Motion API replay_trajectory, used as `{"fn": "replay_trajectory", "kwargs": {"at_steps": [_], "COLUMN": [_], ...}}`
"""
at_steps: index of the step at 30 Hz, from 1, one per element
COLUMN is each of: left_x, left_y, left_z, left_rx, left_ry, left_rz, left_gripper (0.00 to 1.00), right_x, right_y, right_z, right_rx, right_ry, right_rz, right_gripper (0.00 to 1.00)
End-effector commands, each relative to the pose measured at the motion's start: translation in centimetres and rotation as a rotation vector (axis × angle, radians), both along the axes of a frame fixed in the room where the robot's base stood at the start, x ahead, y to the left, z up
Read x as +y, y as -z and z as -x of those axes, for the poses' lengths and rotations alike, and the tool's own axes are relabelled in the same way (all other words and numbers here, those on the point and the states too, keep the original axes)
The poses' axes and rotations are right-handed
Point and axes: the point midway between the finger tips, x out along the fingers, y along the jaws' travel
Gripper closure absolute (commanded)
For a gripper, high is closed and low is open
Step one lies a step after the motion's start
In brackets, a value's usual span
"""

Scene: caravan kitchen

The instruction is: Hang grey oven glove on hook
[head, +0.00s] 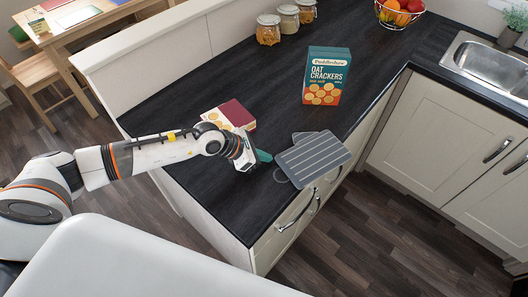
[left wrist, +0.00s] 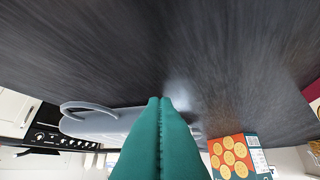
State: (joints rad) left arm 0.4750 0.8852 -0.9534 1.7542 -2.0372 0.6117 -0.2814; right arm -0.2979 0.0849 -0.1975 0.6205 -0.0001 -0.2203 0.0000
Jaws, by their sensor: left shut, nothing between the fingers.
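The grey oven glove (head: 318,157) with pale stripes lies on the dark worktop near its front edge, its right end reaching past the edge in the head view. Its hanging loop (head: 281,176) sticks out at the left end; the loop also shows in the left wrist view (left wrist: 84,106). My left gripper (head: 264,156) has teal fingers, shut and empty, low over the worktop just left of the glove. The fingers fill the middle of the left wrist view (left wrist: 161,104). I cannot tell whether they touch the glove. My right gripper and the hook are not in view.
An oat crackers box (head: 327,76) stands behind the glove. A red and cream box (head: 230,115) is beside my left wrist. Jars (head: 268,30), a fruit basket (head: 399,12) and a sink (head: 490,65) are farther back. The worktop's middle is clear.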

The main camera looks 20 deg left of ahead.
Motion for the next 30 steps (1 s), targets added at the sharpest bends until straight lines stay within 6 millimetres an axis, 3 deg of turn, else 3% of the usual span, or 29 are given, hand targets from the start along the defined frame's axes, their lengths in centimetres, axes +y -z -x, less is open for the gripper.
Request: {"fn": "replay_trajectory", "kwargs": {"at_steps": [11, 18, 30], "left_x": [-0.2, -2.0, -1.8], "left_y": [0.1, 0.2, 0.2], "left_z": [-0.2, -1.6, -1.7], "left_rx": [0.000, -0.001, 0.001], "left_ry": [0.000, 0.001, -0.001], "left_rz": [0.000, 0.002, 0.000], "left_gripper": [1.00, 1.00, 1.00], "right_x": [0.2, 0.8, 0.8], "right_y": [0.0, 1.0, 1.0], "right_z": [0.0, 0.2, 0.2], "right_rx": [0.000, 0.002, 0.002], "right_ry": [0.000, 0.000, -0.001], "right_rz": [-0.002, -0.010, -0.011], "right_gripper": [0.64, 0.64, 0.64]}}
